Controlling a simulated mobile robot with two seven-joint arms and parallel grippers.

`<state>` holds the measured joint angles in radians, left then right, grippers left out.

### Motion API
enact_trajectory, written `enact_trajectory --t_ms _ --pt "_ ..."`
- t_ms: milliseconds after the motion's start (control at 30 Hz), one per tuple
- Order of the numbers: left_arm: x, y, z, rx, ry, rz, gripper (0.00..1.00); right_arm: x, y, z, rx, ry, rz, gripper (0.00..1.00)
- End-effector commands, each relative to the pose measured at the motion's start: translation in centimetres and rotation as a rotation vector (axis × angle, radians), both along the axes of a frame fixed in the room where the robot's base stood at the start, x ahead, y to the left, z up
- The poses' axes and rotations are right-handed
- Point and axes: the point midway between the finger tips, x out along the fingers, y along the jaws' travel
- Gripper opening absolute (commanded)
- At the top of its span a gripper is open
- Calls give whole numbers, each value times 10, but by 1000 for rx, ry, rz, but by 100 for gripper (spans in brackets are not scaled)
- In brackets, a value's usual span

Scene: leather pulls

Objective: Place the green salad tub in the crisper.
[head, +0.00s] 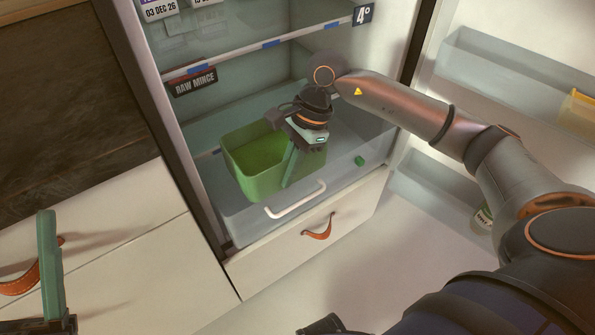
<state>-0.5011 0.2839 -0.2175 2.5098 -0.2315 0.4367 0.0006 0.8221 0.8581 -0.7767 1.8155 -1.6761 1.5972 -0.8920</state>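The green salad tub (252,158), an open-topped rectangular bin, sits upright at the crisper (240,226), the clear drawer with a white handle low in the fridge. The tub overlaps the drawer's front in the picture; I cannot tell whether its base touches the drawer floor. My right gripper (287,172) points down at the tub's right wall and appears shut on it. One pale green finger shows along the wall; the other is hidden. My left gripper (48,262) is at the lower left, far from the tub, with one upright finger showing; its opening is unclear.
The open fridge door with bins (505,85) is at the right. A white drawer with a leather pull (318,230) lies below.

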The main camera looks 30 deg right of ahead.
Motion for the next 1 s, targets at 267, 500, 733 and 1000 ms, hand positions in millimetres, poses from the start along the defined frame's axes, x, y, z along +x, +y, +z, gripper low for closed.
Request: enact_trajectory --t_ms 267,500,733,1000 --pt "1 -2 -23 -15 15 -21 50 38 -45 -46 2 0 -2 0" --pt "1 -3 -31 -26 25 -34 50 52 -62 -69 2 -3 2 0" --pt "1 -2 -41 -34 30 -38 50 56 -67 -91 2 -1 3 0" --pt "2 -4 -48 -37 47 -53 50 57 -67 -106 1 -4 3 0"
